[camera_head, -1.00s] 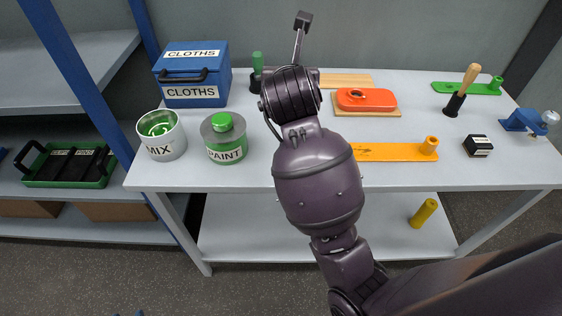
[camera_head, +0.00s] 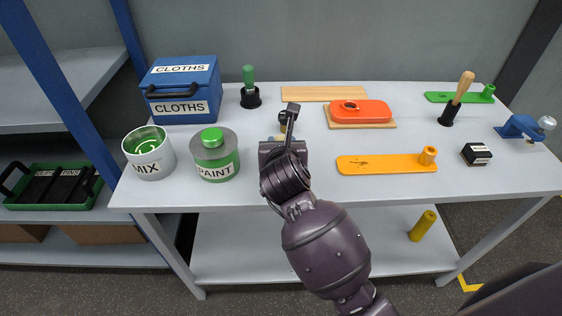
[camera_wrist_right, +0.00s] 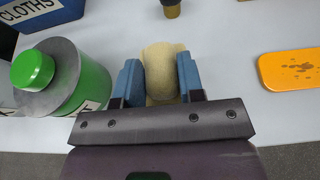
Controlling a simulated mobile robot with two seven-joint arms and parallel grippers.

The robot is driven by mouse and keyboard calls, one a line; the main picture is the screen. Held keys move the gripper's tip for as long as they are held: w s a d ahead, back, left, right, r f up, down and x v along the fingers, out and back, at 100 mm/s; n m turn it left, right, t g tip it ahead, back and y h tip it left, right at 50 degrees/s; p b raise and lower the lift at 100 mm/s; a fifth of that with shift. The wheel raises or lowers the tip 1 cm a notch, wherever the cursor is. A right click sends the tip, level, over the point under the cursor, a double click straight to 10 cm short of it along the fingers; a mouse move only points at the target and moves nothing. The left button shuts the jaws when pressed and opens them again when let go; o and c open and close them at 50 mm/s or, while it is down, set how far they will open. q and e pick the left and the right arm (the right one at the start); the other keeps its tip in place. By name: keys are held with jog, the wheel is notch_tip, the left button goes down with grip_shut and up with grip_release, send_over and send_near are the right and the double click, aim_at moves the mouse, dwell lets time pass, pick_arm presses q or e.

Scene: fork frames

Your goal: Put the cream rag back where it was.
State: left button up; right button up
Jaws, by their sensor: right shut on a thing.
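The cream rag (camera_wrist_right: 161,70) is a soft rolled bundle between the two blue fingers of my right gripper (camera_wrist_right: 160,82) in the right wrist view. The fingers are shut on it from both sides. In the head view my right gripper (camera_head: 284,139) is over the middle of the bench, right of the PAINT can, and its wrist mostly hides the rag. I cannot tell whether the rag touches the bench top. A blue box labelled CLOTHS (camera_head: 182,90) stands at the back left with its lid on; its corner also shows in the right wrist view (camera_wrist_right: 62,12). My left gripper is out of view.
The PAINT can (camera_head: 217,158) stands close left of my right gripper, beside the MIX can (camera_head: 149,154). A small dark and yellow item (camera_head: 284,117) is just behind the gripper. An orange board (camera_head: 380,163) lies to the right. Bare bench lies between.

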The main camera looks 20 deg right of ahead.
jog(key=shift+f+b, duration=0.55)
jog(key=shift+f, duration=2.2)
jog(key=shift+f, duration=0.1)
